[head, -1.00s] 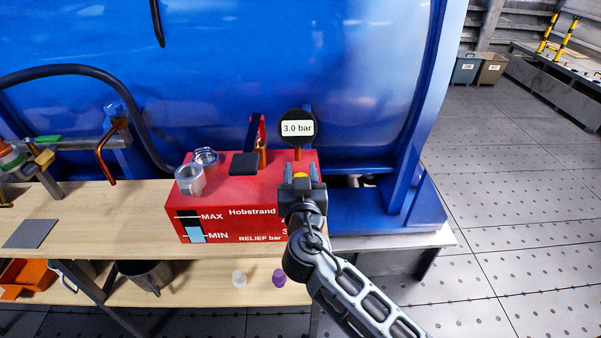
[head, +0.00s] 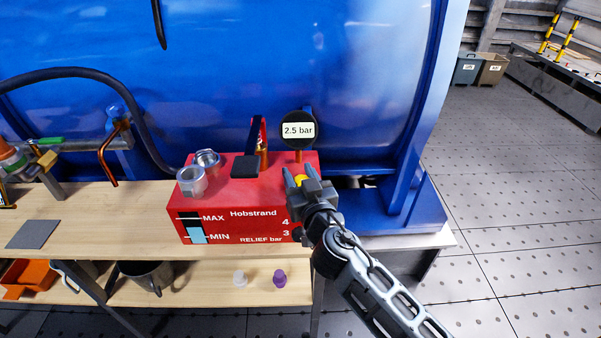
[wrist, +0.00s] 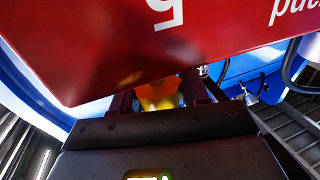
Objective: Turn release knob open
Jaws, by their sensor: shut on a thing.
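The red pump box (head: 240,205) stands on the wooden bench in the head view, marked MAX, MIN and RELIEF bar. A small yellow knob (head: 300,180) is at its right end. My gripper (head: 300,171) is shut on this knob, with a finger on either side. In the wrist view the knob (wrist: 160,92) shows yellow-orange between the dark fingers, partly hidden by the gripper body and the red box. The round black gauge (head: 298,130) above the box reads 2.5 bar.
A black lever pad (head: 245,167) and two round metal fittings are on the box top. A blue tank (head: 230,80) stands close behind. A grey mug (head: 148,275), a white cap (head: 239,278) and a purple cap (head: 280,278) are on the lower shelf. Open floor (head: 510,200) lies right.

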